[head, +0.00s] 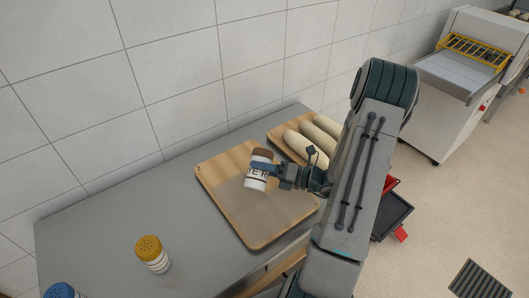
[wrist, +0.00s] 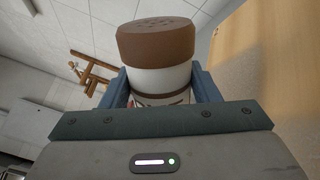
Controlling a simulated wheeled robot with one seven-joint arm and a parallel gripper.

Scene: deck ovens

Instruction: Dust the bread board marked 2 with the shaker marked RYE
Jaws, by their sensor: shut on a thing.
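The shaker (head: 256,181) has a white body, a brown cap and dark letters on its label that fit RYE, partly covered by a finger. My gripper (head: 263,169) is shut around its body and holds it above the board marked 2. In the wrist view the brown cap (wrist: 156,42) with small holes stands beyond the blue fingers. The shaker looks tipped well over, cap toward the wall; the exact angle is unclear. The wooden bread board (head: 215,184) bears a small 2 at its upper left corner. A paler greyish patch covers much of its middle.
A yellow-capped shaker (head: 152,254) and a blue-capped shaker (head: 62,291) stand on the grey counter (head: 110,228) at left. Another board (head: 277,136) with pale loaves (head: 305,144) lies beyond board 2, partly behind my arm. The tiled wall runs along the back.

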